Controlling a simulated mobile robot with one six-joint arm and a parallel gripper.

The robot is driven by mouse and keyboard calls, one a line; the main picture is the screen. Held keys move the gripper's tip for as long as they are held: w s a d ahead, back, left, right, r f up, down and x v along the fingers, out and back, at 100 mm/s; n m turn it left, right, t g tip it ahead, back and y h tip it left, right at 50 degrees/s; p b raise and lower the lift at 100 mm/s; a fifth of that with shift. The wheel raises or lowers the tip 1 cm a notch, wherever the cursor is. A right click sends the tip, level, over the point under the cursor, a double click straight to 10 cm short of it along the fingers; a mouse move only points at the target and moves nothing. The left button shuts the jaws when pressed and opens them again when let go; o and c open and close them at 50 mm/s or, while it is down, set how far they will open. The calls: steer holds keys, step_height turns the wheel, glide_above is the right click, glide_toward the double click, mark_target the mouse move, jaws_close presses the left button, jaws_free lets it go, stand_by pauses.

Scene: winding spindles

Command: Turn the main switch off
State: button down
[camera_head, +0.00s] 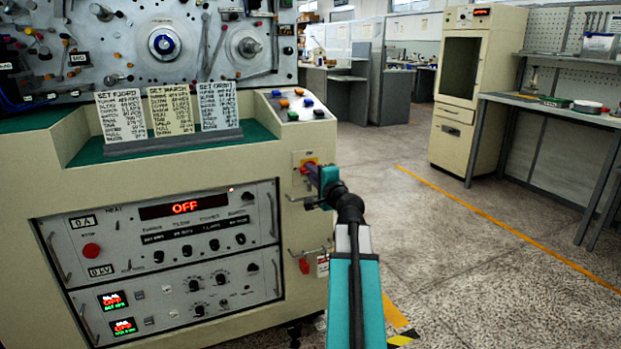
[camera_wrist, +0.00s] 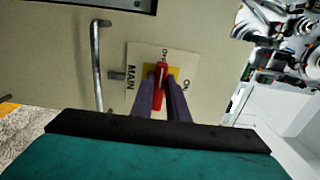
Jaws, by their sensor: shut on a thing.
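The main switch has a red handle (camera_wrist: 160,88) on a yellow patch of a cream plate (camera_wrist: 135,62) marked "MAIN". The plate also carries position labels, "ON" at the right and a small one at the top in the wrist view. My gripper (camera_wrist: 161,97) has its two purple fingers on either side of the red handle, shut on it. The handle points up in the wrist view, toward the small top label. In the head view the switch plate (camera_head: 300,156) is on the machine's right front, and my gripper (camera_head: 313,177) partly covers the handle.
A metal bar handle (camera_wrist: 97,65) stands beside the plate in the wrist view. In the head view, a red item (camera_head: 304,265) and a white tag (camera_head: 322,265) hang below the switch. The control panel display (camera_head: 185,208) reads "OFF". Free floor (camera_head: 470,250) lies to the right.

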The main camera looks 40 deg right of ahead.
steer(key=shift+w+r, duration=0.1)
stand_by(0.3)
steer(key=c, duration=1.7)
jaws_free()
steer(key=v, duration=0.3)
steer(key=b+v, duration=0.1)
steer(key=v, duration=0.1)
steer(key=b+v, duration=0.1)
steer(key=v, duration=0.2)
steer(key=shift+s+a+f, duration=0.15)
steer(key=shift+s+f, duration=0.1)
steer(key=shift+s, duration=0.1)
steer(key=b+v, duration=0.2)
steer(key=b, duration=0.6)
steer(key=shift+s, duration=0.15)
steer(key=shift+b+v, duration=1.45)
